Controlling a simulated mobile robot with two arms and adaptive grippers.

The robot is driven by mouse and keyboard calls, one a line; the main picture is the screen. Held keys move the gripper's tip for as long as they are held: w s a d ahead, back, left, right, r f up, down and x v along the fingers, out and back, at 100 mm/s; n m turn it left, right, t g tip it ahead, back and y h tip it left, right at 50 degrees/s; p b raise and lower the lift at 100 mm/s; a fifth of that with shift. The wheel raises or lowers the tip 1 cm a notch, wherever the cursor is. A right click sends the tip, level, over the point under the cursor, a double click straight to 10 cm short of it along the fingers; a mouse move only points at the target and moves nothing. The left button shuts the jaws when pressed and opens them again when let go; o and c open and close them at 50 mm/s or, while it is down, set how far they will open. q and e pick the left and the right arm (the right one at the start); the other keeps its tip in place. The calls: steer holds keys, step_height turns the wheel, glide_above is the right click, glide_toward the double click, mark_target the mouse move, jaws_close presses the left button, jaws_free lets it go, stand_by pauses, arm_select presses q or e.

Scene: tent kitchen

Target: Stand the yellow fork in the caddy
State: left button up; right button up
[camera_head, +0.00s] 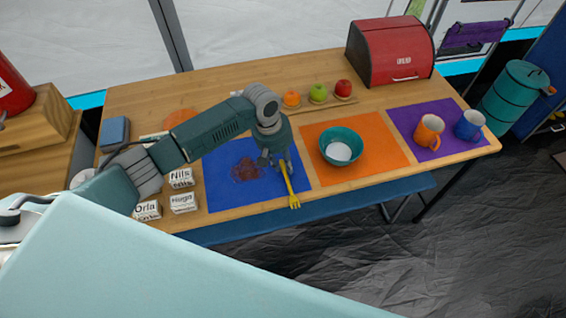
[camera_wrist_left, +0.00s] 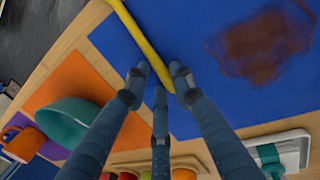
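The yellow fork (camera_head: 290,188) lies at the right edge of the blue mat, its tines toward the table's front edge. My left gripper (camera_head: 276,160) points down over its rear end. In the left wrist view the fork's handle (camera_wrist_left: 143,40) runs between the fingertips of my gripper (camera_wrist_left: 160,80), with some gap beside it; the fingers look open, and I see no firm grip. I cannot make out the caddy for certain. A white-rimmed container (camera_wrist_left: 290,150) with a teal item shows at the lower right of the wrist view. My right gripper is out of view.
A teal bowl (camera_head: 341,147) stands on the orange mat (camera_head: 388,155). An orange mug (camera_head: 428,130) and a blue mug (camera_head: 469,124) stand on the purple mat. Fruit, a red bread box (camera_head: 392,50) and several name blocks (camera_head: 183,202) are also on the table.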

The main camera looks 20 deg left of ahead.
arm_select(q)
steer(key=shift+s+d+f, duration=0.15)
steer(key=shift+s+f, duration=0.25)
steer(key=shift+f, duration=0.3)
steer(key=shift+w+r, duration=0.1)
steer(key=shift+r, duration=0.2)
step_height(320, 180, up, 13)
steer(key=a, duration=0.2)
steer(key=shift+s+a, duration=0.2)
steer(key=shift+f, duration=0.1)
